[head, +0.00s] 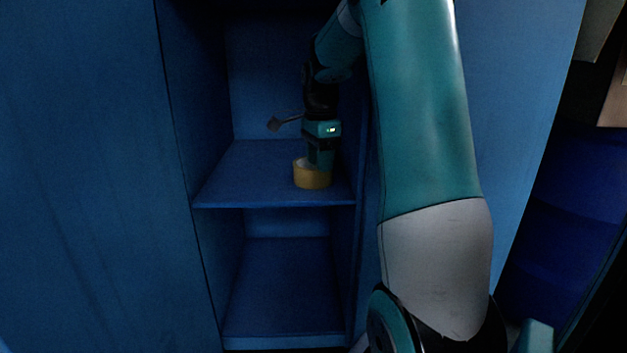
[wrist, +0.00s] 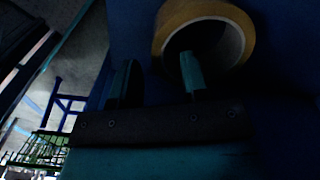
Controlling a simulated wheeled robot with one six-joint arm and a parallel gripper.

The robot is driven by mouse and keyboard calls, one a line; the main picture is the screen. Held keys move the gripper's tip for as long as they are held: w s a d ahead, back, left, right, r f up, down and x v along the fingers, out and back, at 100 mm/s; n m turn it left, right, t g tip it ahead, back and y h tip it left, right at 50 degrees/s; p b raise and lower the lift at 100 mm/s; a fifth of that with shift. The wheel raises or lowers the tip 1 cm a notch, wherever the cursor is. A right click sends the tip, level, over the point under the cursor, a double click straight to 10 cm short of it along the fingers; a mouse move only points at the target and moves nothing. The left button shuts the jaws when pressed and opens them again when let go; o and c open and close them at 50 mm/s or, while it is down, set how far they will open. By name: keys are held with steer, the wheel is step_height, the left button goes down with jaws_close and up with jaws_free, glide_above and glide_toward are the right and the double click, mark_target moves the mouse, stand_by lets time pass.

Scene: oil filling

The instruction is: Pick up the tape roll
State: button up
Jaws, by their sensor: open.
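The tape roll (head: 311,181) is a yellow-tan ring lying on the cabinet's upper shelf, near its front right. In the wrist view the tape roll (wrist: 237,18) shows at the top as a ring with a dark hole. My gripper (head: 319,163) reaches down over the roll. In the wrist view my gripper (wrist: 158,63) is open, with one finger across the ring's hole and the other outside its left edge. The ring's near left wall lies between the fingers. Contact with the roll cannot be told.
The blue shelf (head: 250,180) is otherwise clear. A lower compartment (head: 285,275) below it looks empty. The cabinet's side wall (head: 368,165) stands close to the right of my gripper. A green wire basket (wrist: 40,148) shows in the wrist view's lower left.

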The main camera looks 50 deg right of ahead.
mark_target(321, 187)
step_height(321, 187, down, 5)
steer(key=b, duration=0.4)
steer(key=shift+s+d, duration=0.1)
steer(key=shift+r, duration=0.15)
jaws_close()
